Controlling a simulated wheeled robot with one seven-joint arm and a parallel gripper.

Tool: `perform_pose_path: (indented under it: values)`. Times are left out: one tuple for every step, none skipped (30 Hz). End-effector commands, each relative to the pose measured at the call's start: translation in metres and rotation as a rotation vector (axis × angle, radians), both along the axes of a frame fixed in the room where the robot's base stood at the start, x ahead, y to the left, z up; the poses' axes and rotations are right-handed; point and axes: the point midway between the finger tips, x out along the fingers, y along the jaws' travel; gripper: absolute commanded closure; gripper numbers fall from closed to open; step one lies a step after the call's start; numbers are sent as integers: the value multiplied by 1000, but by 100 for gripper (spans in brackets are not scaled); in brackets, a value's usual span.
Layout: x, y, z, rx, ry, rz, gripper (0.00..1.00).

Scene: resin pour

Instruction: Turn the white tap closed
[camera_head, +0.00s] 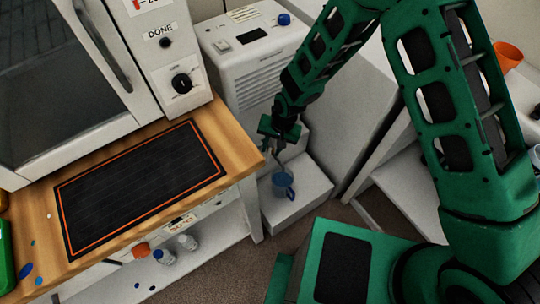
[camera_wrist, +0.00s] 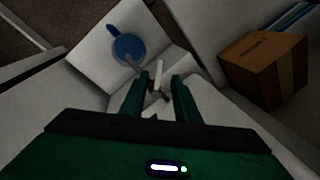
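The white tap (camera_wrist: 158,70) shows in the wrist view as a thin white lever between the fingertips of my gripper (camera_wrist: 161,84). The two green fingers stand apart, and I see no clear contact with the lever. In the head view my gripper (camera_head: 278,130) is in front of the white machine, above a blue cup (camera_head: 283,186), and hides the tap. A thin grey spout or rod seems to reach towards the cup. The blue cup also shows in the wrist view (camera_wrist: 128,48), standing on a white step. The liquid inside cannot be made out.
The white machine (camera_head: 250,50) with a blue knob stands behind my gripper. A wooden bench (camera_head: 240,168) with a black mat (camera_head: 140,185) and an oven (camera_head: 60,80) is at left. A cardboard box (camera_wrist: 265,68) stands at right in the wrist view.

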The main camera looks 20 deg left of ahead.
Motion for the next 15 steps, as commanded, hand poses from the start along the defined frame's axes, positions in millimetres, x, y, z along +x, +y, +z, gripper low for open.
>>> perform_pose_path:
  values:
    - [-1,1,-11,-2,2,0,71]
    - [-1,2,-15,-2,2,-1,71]
    - [-1,3,-22,-2,2,-2,71]
    - [-1,4,-26,-2,2,-2,71]
    - [0,5,-30,-1,1,-2,71]
    - [0,5,-36,-1,1,-2,71]
    - [0,6,-39,-2,1,-2,71]
    - [0,7,-42,-2,1,-2,71]
    - [0,7,-46,-2,1,-2,71]
    - [0,8,-49,-2,0,-2,71]
    - [0,9,-51,-2,0,-2,71]
    - [0,9,-53,-1,0,-2,71]
    - [0,10,-55,-1,-1,-2,71]
    - [0,10,-56,-1,-1,-1,71]
    - [0,10,-57,-1,-1,-1,71]
